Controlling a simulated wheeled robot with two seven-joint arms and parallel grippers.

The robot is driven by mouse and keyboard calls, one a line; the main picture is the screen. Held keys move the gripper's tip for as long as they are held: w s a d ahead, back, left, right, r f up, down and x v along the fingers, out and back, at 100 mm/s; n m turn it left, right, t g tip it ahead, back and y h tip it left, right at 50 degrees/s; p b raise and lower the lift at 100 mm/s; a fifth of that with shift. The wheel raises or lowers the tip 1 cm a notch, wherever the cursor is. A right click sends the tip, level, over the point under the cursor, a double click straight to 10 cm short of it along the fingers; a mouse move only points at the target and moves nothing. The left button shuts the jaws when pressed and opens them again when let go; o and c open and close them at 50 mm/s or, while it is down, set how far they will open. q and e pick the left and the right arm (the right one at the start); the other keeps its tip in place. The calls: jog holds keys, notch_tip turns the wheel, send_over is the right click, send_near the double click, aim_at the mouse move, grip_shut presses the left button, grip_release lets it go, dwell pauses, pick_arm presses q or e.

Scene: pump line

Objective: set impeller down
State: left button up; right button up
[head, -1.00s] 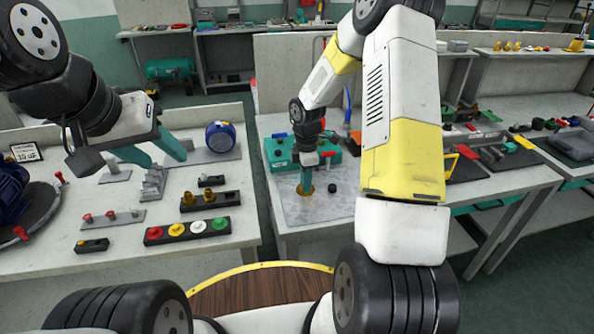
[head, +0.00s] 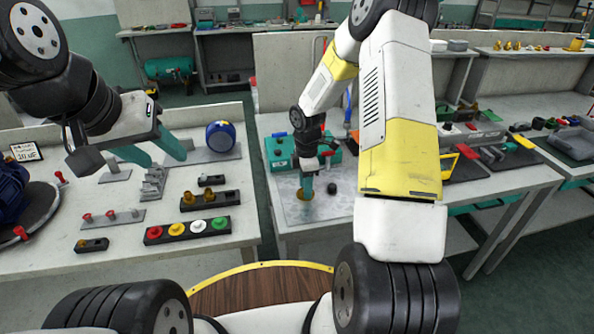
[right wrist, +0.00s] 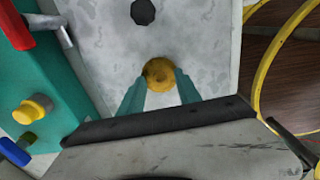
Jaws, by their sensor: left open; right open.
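The impeller (head: 305,195) is a small round brass-yellow part on the grey mottled plate of the middle bench. In the right wrist view the impeller (right wrist: 158,74) lies between the tips of my right gripper (right wrist: 159,86). That gripper's teal fingers are apart, one on each side of it; I cannot tell whether either touches it. In the head view my right gripper (head: 307,186) points down at the plate and partly covers the impeller. My left gripper (head: 153,158) is open and empty above the left bench.
A dark knob (head: 332,188) lies on the plate close to my right gripper; it also shows in the right wrist view (right wrist: 143,11). A teal box (head: 281,153) stands behind. The left bench holds a block with coloured caps (head: 188,230). The plate's front is clear.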

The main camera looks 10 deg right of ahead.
jog(key=s+r+m+t, duration=0.1)
jog(key=s+r+m, duration=0.35)
jog(key=r, duration=0.85)
jog(key=s+r+m+t, duration=0.25)
jog(key=s+r, duration=0.25)
jog(key=r, duration=0.8)
jog(key=s+r+m+t+y, duration=0.1)
jog(key=s+r+m, duration=0.2)
jog(key=s+m, duration=0.2)
jog(key=s+a+r+m+t+y, duration=0.1)
jog(key=s+r+m, duration=0.2)
jog(key=s, duration=0.6)
jog(key=m, duration=0.2)
jog(key=shift+s+a+r+m+t, duration=0.3)
jog(key=shift+s+r+m+t, duration=0.05)
jog(key=shift+s+m, duration=0.05)
